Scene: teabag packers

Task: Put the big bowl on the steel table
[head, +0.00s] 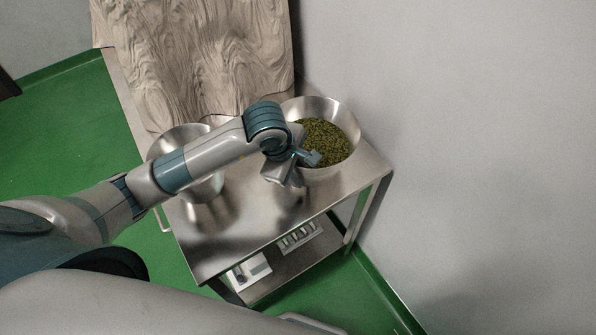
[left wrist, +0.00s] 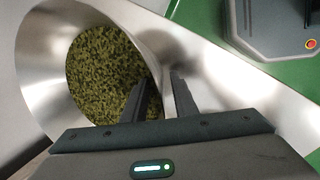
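The big steel bowl (head: 344,167) holds green leaves (head: 322,141) and stands on the steel table (head: 240,236) at its back right, near the wall. My left gripper (head: 309,158) is at the bowl's near rim. In the left wrist view the bowl (left wrist: 40,48) fills the left side. The fingers of my left gripper (left wrist: 160,92) straddle its rim, one inside over the leaves and one outside. A gap shows between them, with the bowl wall in it. My right gripper is not in view.
A second steel bowl (head: 168,143) stands at the table's left, partly hidden behind my left arm. A beige wavy panel (head: 200,55) rises behind the table. The wall (head: 470,150) is close on the right. A lower shelf (head: 270,284) holds small items. The tabletop's front is clear.

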